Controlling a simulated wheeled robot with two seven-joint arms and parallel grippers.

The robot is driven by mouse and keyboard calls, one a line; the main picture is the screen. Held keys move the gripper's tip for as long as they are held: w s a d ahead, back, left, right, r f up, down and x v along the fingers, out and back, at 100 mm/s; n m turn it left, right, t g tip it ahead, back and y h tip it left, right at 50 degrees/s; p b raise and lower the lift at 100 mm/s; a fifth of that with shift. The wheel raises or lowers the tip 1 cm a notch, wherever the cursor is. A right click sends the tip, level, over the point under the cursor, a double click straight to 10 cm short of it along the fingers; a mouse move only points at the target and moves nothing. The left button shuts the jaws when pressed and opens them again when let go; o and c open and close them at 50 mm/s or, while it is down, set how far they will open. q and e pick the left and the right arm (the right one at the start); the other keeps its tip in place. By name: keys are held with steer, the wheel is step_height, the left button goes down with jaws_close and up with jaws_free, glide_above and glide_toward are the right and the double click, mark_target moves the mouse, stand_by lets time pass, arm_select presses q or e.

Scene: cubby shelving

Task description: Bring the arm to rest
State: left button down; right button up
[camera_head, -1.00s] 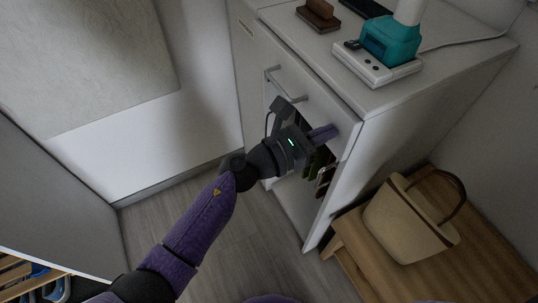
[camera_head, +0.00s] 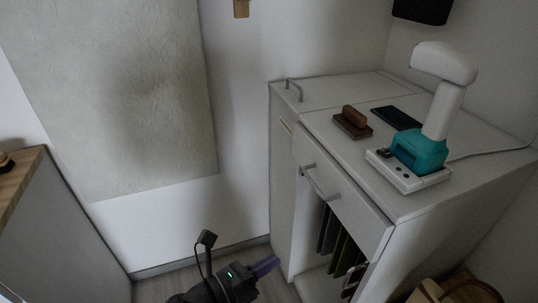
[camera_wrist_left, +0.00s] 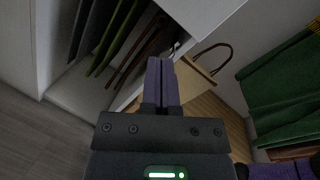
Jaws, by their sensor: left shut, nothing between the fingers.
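My left gripper (camera_head: 265,266) is low in the head view, left of the white cabinet (camera_head: 282,190) and apart from it. Its purple fingers are shut with nothing between them, and they also show in the left wrist view (camera_wrist_left: 161,82). Most of my left arm is below the picture edge.
The cabinet has a handled drawer (camera_head: 345,205) above an open bay with several dark and green upright items (camera_head: 338,250). On top are a teal and white device (camera_head: 420,150), a brown block (camera_head: 353,122) and a black slab (camera_head: 396,117). A beige bag (camera_head: 425,292) sits at lower right.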

arm_select(q)
steer(key=s+a+f+n+y+p, duration=0.1)
steer(key=s+a+f+n+y, duration=0.3)
steer(key=f+n, duration=0.35)
steer(key=s+a+f+n+y, duration=0.35)
steer(key=a+f+n, duration=0.25)
steer(key=n, duration=0.2)
steer(key=s+a+f+n+y+p, duration=0.1)
steer(key=s+a+f+n+y, duration=0.1)
steer(key=a+f+n+y, duration=0.4)
steer(key=s+a+f+n+g, duration=0.2)
steer(key=s+n, duration=0.4)
steer(key=s, duration=0.4)
steer(key=s+a+f+n+g+y+p, duration=0.1)
steer(key=s+f+n+g, duration=0.3)
steer(key=s, duration=0.7)
steer(key=s+a+f+n+g+y, duration=0.1)
steer(key=s+a+f+n+g, duration=0.2)
steer(key=s+n, duration=0.4)
steer(key=s+g, duration=0.1)
steer(key=s, duration=0.2)
steer(key=shift+s+a+f+n, duration=0.15)
steer(key=shift+s+a+n, duration=0.05)
steer(key=shift+s+n, duration=0.15)
